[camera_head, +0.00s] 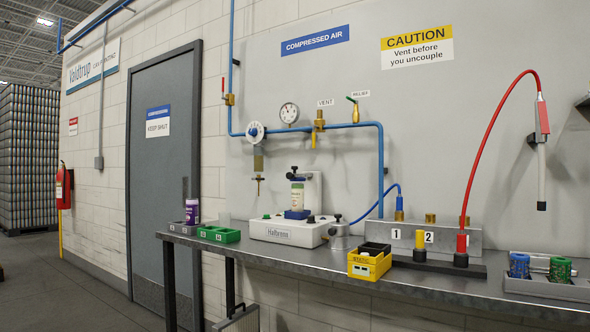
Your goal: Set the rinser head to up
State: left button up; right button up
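No part carries a readable rinser label. A wand with a red block and a pale tube (541,160) hangs tip down on the wall at the right, with a red hose (483,125) looping to it from the bench; I cannot tell if it is the rinser. A white bench unit marked Halbrens (285,229) stands on the bench with a labelled can (297,198) on its blue base and a black knob above. Whether either has a head set up or down cannot be told. Neither of my grippers is in view.
A long grey bench (400,278) runs along the wall. Blue air piping (350,125) runs above. Floor at left is open.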

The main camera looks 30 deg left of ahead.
aim_at(294, 176)
jog(key=i+j+z, duration=0.1)
jog(key=j, duration=2.15)
jog(key=i+z, duration=0.05)
jog(key=i, duration=0.05)
